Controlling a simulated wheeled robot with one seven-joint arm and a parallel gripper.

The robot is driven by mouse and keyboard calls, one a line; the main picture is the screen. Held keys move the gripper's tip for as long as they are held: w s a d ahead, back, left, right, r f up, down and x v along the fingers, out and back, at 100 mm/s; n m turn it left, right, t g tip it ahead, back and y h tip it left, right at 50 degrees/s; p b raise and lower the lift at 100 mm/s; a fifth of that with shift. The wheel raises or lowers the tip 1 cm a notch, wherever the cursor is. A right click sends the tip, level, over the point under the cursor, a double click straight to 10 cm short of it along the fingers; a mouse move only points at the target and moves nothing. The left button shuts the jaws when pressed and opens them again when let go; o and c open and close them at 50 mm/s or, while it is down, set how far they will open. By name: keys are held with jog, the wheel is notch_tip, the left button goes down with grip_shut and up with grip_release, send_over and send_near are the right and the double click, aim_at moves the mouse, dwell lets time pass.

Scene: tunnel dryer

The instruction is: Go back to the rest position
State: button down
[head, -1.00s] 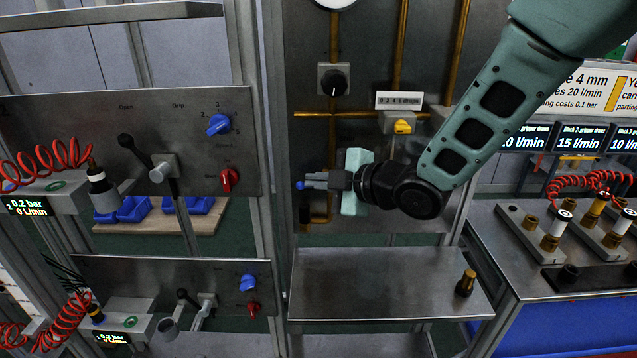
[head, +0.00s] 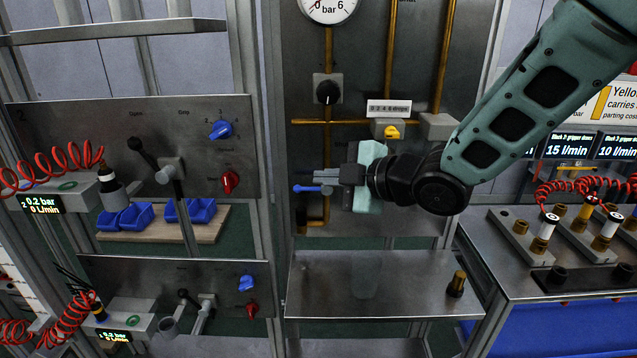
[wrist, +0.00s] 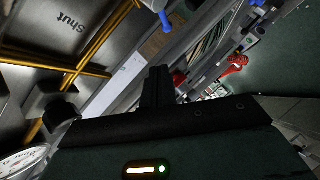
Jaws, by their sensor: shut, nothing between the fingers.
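My gripper (head: 330,177) is in the middle of the head view, in front of the grey panel with the brass pipes (head: 303,88). It points left, and its dark fingers are together with nothing held. A blue lever handle (head: 305,188) shows just past the fingertips; I cannot tell whether they touch it. In the wrist view the dark fingers (wrist: 157,88) stand together, with a blue part (wrist: 166,22) beyond them.
A steel shelf (head: 375,290) below my gripper carries a small brass-and-black fitting (head: 456,284). Left are panels with a blue knob (head: 220,129), a red knob (head: 230,182) and red coiled hoses (head: 50,165). A bench (head: 540,262) with fittings stands right.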

jog(key=b+v, duration=0.1)
jog(key=v, duration=0.5)
jog(key=s+d+f+m+g+h, duration=0.2)
jog(key=s+f+m+g+h, duration=0.1)
jog(key=s, duration=0.5)
jog(key=s+d+f+m+g+h, duration=0.2)
jog(key=s+m, duration=0.4)
jog(key=s, duration=0.3)
jog(key=s+d+f+m+g+h, duration=0.2)
jog(key=s+f+m+g+h, duration=0.2)
jog(key=s, duration=0.5)
jog(key=shift+d+f+m+h, duration=0.4)
jog(key=shift+f+m+h, duration=0.1)
jog(key=shift+m+h, duration=0.15)
